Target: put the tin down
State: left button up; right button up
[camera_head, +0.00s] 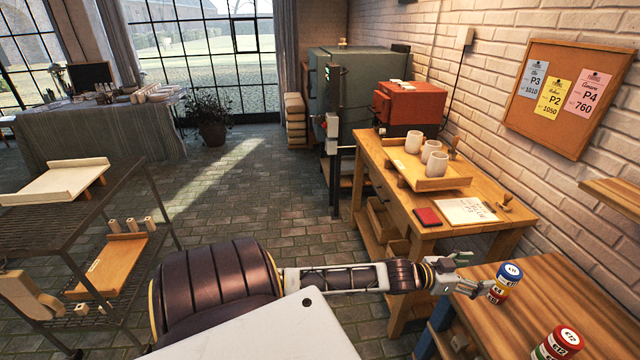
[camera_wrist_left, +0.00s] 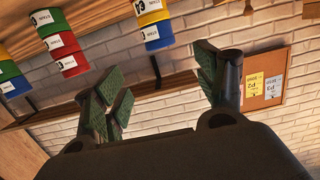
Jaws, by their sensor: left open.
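A blue-topped tin (camera_head: 509,273) sits at the top of a stack on the wooden bench at right, with yellow and red below it. A second stack with a red tin (camera_head: 563,340) on top and green below stands nearer. My left gripper (camera_head: 478,287) is open just left of the blue-topped stack. In the wrist view, which is upside down, the gap between the left fingers (camera_wrist_left: 165,80) is empty. The blue tin (camera_wrist_left: 157,36) and yellow tin (camera_wrist_left: 150,8) show beyond the fingertips, seemingly apart from them. My right gripper is out of view.
The wooden bench (camera_head: 590,295) has bare room right of the stacks. The wrist view shows further tins, including a red one (camera_wrist_left: 66,50). A table (camera_head: 455,200) with a tray of cups stands behind. A shelf rack (camera_head: 60,220) is at left.

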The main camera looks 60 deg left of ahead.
pick_arm(q)
jog(key=s+a+f+n+g+y, duration=0.15)
jog(key=a+f, duration=0.25)
jog(key=f, duration=0.6)
jog(key=s+a+f+g+y, duration=0.1)
jog(key=s+a+f+y, duration=0.15)
jog(key=f, duration=0.85)
jog(key=s+a+f+n+g+y, duration=0.1)
jog(key=s+a+f+g, duration=0.2)
jog(key=f, duration=0.7)
jog(key=s+a+f+g+y, duration=0.1)
jog(key=s+a+f+g, duration=0.15)
jog(key=s+f, duration=1.4)
jog(key=s+d+f+g, duration=0.2)
jog(key=s+f, duration=0.3)
jog(key=s, duration=0.4)
jog(key=s+d+f+g, duration=0.2)
jog(key=s+f, duration=0.3)
jog(key=s, duration=0.5)
jog(key=s+d+f+m+g, duration=0.1)
jog(key=s+d+f, duration=0.3)
jog(key=s, duration=0.5)
notch_tip(320, 180, down, 2)
jog(key=shift+s+d+g, duration=0.25)
jog(key=shift+s+g, duration=0.15)
jog(key=shift+g, duration=0.1)
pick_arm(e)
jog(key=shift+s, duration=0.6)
